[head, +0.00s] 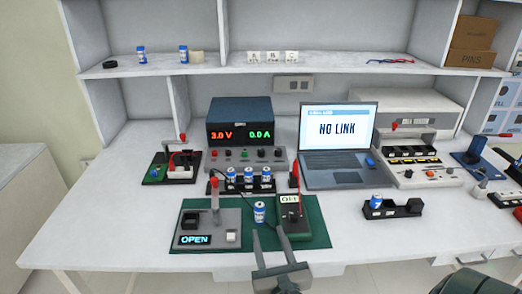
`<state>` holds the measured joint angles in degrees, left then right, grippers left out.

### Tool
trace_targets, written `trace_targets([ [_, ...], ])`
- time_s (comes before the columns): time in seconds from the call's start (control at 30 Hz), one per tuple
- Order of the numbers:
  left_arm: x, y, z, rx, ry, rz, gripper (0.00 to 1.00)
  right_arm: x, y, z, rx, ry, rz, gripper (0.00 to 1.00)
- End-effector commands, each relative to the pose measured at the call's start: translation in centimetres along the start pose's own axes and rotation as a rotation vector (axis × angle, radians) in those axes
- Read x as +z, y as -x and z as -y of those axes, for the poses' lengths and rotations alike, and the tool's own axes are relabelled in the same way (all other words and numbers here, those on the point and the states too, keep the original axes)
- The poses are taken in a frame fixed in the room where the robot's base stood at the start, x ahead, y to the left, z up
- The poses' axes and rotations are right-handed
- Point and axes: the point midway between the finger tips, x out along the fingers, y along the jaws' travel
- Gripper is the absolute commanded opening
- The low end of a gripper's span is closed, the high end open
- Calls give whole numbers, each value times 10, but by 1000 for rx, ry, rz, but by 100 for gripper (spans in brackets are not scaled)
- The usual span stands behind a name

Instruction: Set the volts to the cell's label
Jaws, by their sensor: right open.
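The bench power supply (240,115) stands at the back centre, with red digits reading 3.0 V and green digits reading 0.0 A. Its knobs and buttons (244,155) run along the lower front panel. A blue-and-white cell (259,212) stands upright on the green mat (315,238); its label is too small to read. Several similar cells (248,175) stand in a black rack in front of the supply. My right gripper (268,232) is open and empty at the mat's front edge, just nearer than the single cell. My left gripper is not in view.
A grey fixture (210,228) showing OPEN and a green meter (290,208) with a small display flank the cell. A laptop (336,140) reads NO LINK. A black holder (392,209) with one cell sits to the right. The table's left front is clear.

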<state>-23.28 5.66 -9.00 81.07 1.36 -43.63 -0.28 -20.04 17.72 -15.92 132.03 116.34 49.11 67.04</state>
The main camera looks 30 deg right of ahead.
Motion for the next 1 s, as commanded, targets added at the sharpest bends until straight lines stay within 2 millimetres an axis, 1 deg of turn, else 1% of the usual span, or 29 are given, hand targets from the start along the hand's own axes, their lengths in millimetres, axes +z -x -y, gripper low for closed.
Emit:
trace_targets([
  [0.2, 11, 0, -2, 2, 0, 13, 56, 0, 0, 0, 0, 0, 0, 43],
  [0.33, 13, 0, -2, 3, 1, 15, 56, 0, 0, 0, 0, 0, 0, 43],
  [1.0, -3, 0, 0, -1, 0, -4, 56, 0, 0, 0, 1, 2, 2, 43],
])
